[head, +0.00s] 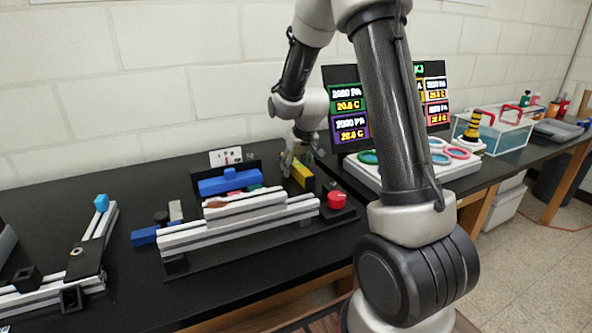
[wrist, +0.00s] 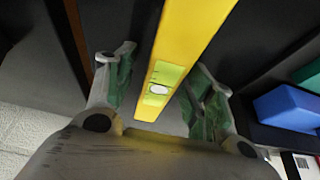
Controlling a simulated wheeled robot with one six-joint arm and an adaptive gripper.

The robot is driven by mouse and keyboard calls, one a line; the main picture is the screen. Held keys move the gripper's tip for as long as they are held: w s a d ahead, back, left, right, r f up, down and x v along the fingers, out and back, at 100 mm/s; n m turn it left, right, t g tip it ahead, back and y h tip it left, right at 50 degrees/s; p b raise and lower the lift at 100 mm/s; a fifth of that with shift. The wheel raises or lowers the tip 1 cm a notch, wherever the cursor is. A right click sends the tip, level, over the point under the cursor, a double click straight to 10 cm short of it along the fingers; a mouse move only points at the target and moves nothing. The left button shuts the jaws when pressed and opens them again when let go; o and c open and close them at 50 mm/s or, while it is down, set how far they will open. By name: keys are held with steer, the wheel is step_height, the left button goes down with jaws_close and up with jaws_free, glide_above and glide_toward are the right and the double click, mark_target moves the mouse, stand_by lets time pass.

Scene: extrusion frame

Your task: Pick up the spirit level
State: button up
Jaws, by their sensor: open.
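The spirit level is a yellow bar with a pale green vial window. In the wrist view the spirit level (wrist: 186,42) runs from the top edge down between the two fingers of my gripper (wrist: 160,85). The fingers have green pads and stand apart, with a gap visible on each side of the bar. In the head view the spirit level (head: 302,174) is a short yellow piece at the right end of the extrusion frame, and my gripper (head: 294,160) is just above and left of it. Part of the level is hidden there.
The aluminium extrusion frame (head: 240,222) lies on the black bench, with a blue block (head: 230,183) behind it and a red knob (head: 337,200) at its right. A display (head: 435,95) stands behind my arm. The bench front left of centre (head: 130,290) is clear.

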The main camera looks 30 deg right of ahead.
jaws_close()
steer(key=shift+r, duration=0.15)
